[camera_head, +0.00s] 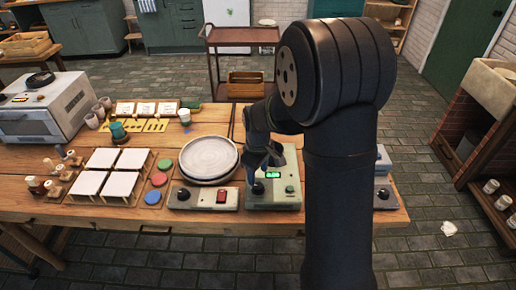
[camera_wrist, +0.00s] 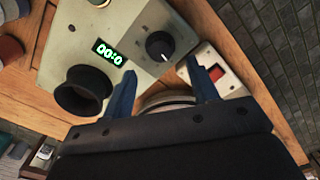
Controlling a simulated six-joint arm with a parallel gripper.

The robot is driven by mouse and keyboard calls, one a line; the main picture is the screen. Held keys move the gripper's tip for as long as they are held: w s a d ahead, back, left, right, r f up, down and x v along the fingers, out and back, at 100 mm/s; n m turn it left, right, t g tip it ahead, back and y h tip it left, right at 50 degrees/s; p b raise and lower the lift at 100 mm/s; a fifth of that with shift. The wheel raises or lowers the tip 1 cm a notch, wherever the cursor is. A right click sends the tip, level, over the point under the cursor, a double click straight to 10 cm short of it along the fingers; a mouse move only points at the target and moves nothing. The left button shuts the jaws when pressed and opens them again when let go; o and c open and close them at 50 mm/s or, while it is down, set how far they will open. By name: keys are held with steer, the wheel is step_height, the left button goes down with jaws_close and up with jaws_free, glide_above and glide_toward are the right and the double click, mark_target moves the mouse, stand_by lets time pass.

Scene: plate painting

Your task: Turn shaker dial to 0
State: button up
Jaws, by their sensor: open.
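The shaker (camera_head: 285,203) is a pale greenish box at the table's front edge. It has a lit green display (camera_head: 272,176) and a black dial (camera_head: 257,188) at its left front. In the wrist view the display (camera_wrist: 108,53) appears to read 00:0, and the dial (camera_wrist: 159,46) carries a pale pointer mark. A black round cup (camera_wrist: 84,90) stands on the shaker there. My gripper (camera_wrist: 162,72) is open, its two blue fingers apart and empty. The dial shows beyond the fingertips, between them in the picture, and looks untouched. In the head view my gripper (camera_head: 261,167) is above the shaker, partly hidden.
Left of the shaker is a box with a red switch (camera_head: 222,196), with a round grey plate (camera_head: 208,157) behind it. Another device (camera_head: 384,196) stands right of my arm. White tiles (camera_head: 117,184) and coloured discs (camera_head: 157,198) lie further left.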

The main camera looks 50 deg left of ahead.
mark_target(258, 186)
step_height(258, 186, up, 12)
steer(key=shift+f, duration=0.15)
steer(key=shift+f, duration=0.15)
stand_by(0.5)
step_height(258, 186, down, 17)
steer(key=shift+f, duration=0.1)
stand_by(0.5)
